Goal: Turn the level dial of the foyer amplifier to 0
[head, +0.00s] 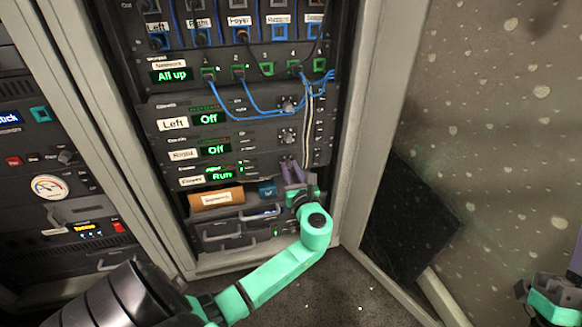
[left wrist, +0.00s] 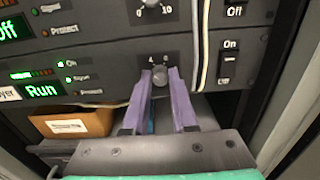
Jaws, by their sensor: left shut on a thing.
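The foyer amplifier (head: 245,171) is the lowest of three like units, with a "Foyer" label and a green "Run" display (head: 220,176). The "Run" display also shows in the left wrist view (left wrist: 42,91). Its level dial (left wrist: 160,76) is a small grey knob. My left gripper (head: 291,166) is at the right part of this amplifier and covers the dial in the head view. In the left wrist view its two purple fingers (left wrist: 159,82) are shut on the dial, one on each side. The dial's pointer is not clear. Part of my right arm shows at the right edge, its fingers not distinguishable.
Above are the right amplifier (head: 212,150) and left amplifier (head: 225,117), both reading "Off". An orange-brown box (head: 216,198) lies below the foyer amplifier. White cables (head: 308,125) hang just right of the dials. A power switch (left wrist: 229,67) sits to the dial's right.

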